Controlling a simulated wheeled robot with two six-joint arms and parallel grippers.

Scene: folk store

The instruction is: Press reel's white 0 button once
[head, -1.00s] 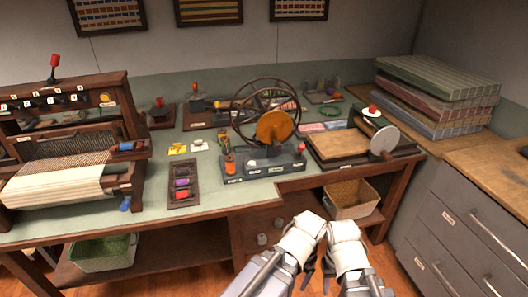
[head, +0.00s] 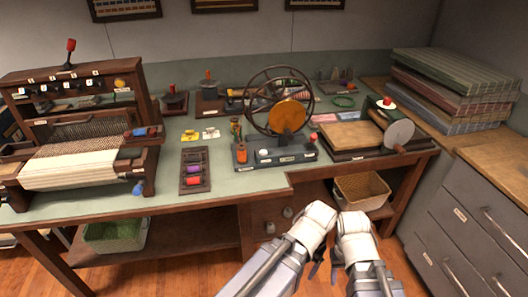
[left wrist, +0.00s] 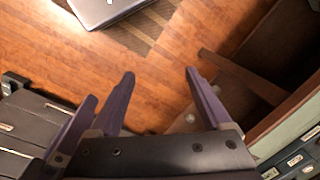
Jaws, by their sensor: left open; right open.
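The reel (head: 270,158) stands near the front edge of the bench, with two dark spoked wheels and an orange disc (head: 290,114) above a dark base. A white button (head: 264,152) shows on top of the base, and a red knob is at its right end. The labels on the base are too small to read. My right gripper (head: 326,268) is low in front of the bench, apart from the reel, open and empty. My left gripper (left wrist: 160,73) is open and empty over the wooden floor in the left wrist view; in the head view its fingers are hard to make out.
A loom (head: 85,165) stands at the left of the bench (head: 235,184). A dark spool tray (head: 194,157) lies left of the reel, and a wooden board device (head: 350,135) stands right of it.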

